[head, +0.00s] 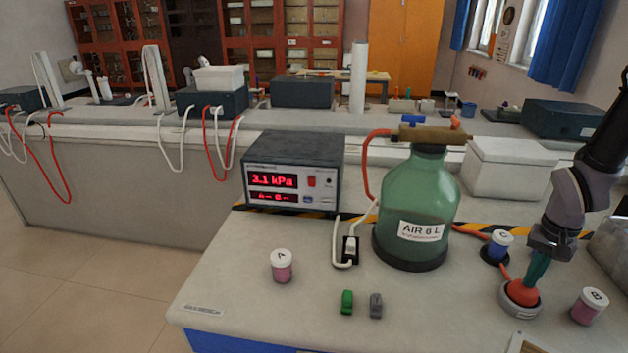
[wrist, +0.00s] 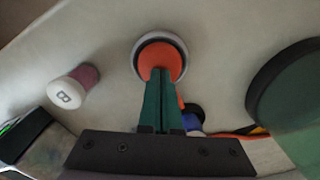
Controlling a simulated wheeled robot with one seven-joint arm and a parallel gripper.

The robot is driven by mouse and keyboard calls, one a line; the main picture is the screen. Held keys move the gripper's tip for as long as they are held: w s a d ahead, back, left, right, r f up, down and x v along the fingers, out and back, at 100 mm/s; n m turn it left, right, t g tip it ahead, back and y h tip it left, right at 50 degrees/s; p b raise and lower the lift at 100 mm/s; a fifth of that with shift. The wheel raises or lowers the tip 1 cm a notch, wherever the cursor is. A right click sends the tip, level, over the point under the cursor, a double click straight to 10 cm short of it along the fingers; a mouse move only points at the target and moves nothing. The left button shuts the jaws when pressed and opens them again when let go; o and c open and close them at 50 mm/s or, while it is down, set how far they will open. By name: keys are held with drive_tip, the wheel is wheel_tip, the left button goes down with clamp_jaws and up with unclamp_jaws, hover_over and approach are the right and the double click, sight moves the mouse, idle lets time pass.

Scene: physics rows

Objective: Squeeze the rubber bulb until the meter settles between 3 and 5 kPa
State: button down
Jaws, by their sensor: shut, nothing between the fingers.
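The rubber bulb (head: 520,294) is orange-red and sits in a round grey holder (head: 519,311) at the right of the bench. My gripper (head: 531,282) is shut, its green fingers together and pointing down on top of the bulb. In the wrist view the fingertips (wrist: 160,72) overlap the near part of the bulb (wrist: 158,52), with nothing between them. They appear to touch it; how far they press in is hard to tell. The meter (head: 292,180) shows 3.1 kPa in red digits, with a smaller display line below.
A green glass bottle (head: 415,205) labelled AIR stands left of the bulb, with red tubing. Lidded jars A (head: 281,267), B (head: 588,307) and C (head: 497,247) stand about. Green (head: 347,302) and grey (head: 376,305) small blocks lie near the front edge.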

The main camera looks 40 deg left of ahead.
drive_tip(key=shift+f, duration=1)
drive_tip(key=shift+r, duration=1.75)
drive_tip(key=shift+r, duration=0.1)
wheel_tip(320, 180, up, 7)
idle(0.3)
